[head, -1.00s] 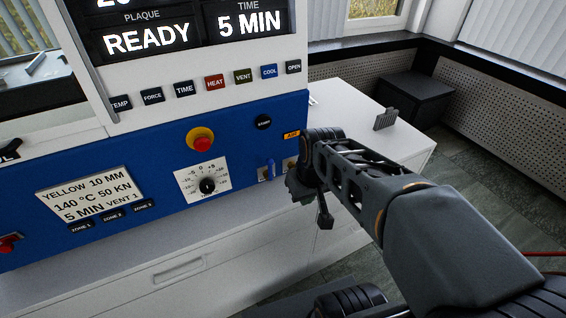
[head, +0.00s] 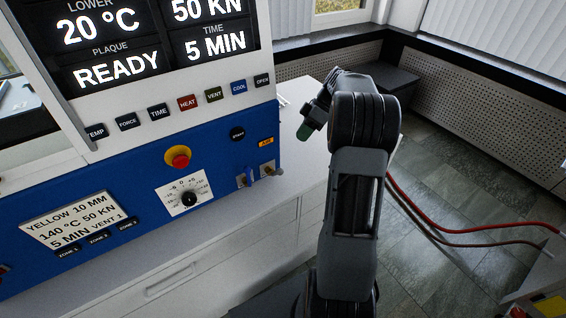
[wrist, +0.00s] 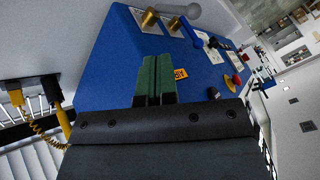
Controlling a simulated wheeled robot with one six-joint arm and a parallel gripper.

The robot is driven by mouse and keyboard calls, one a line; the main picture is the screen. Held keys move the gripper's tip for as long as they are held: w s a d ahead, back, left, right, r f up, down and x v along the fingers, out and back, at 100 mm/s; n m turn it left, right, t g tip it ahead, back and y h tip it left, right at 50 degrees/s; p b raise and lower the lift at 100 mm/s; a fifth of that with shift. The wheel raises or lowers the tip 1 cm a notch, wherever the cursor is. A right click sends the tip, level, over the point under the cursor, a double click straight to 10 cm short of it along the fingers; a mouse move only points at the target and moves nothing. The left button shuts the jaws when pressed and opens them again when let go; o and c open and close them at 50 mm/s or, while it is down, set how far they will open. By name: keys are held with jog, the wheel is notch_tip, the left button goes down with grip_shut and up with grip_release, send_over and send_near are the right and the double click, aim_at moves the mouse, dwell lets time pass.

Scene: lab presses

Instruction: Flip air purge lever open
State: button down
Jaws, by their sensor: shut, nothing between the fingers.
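Two brass valve fittings sit low at the right end of the blue press panel, below the orange AIR label (head: 266,142). One has a blue lever (head: 250,174). My gripper (head: 303,133) is right of the panel, apart from both levers. Its green fingers (wrist: 156,78) are shut and empty.
The blue panel (head: 110,185) also carries a red emergency button (head: 178,157), a dial (head: 189,199) and a black round button (head: 237,134). Red and brown hoses (head: 450,226) run at the right.

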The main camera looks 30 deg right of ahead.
aim_at(276, 173)
jog(key=s+a+r+x, duration=0.1)
jog(key=s+x, duration=0.1)
jog(key=x, duration=0.8)
jog(key=shift+a+f+p, duration=0.2)
jog(key=shift+a+p, duration=0.05)
jog(key=shift+p, duration=0.2)
jog(key=shift+a, duration=0.1)
jog(key=s+f+t+b, duration=0.1)
jog(key=b, duration=0.5)
jog(key=s+f+n+t+b, duration=0.1)
jog(key=t+b, duration=0.1)
jog(key=b, duration=0.4)
jog(key=s+n+t+y+b, duration=0.1)
jog(key=t+b, duration=0.1)
jog(key=b, duration=0.5)
jog(key=shift+d+f, duration=0.25)
jog(key=shift+f, duration=0.15)
jog(key=shift+r+b, duration=0.15)
jog(key=shift+b, duration=0.2)
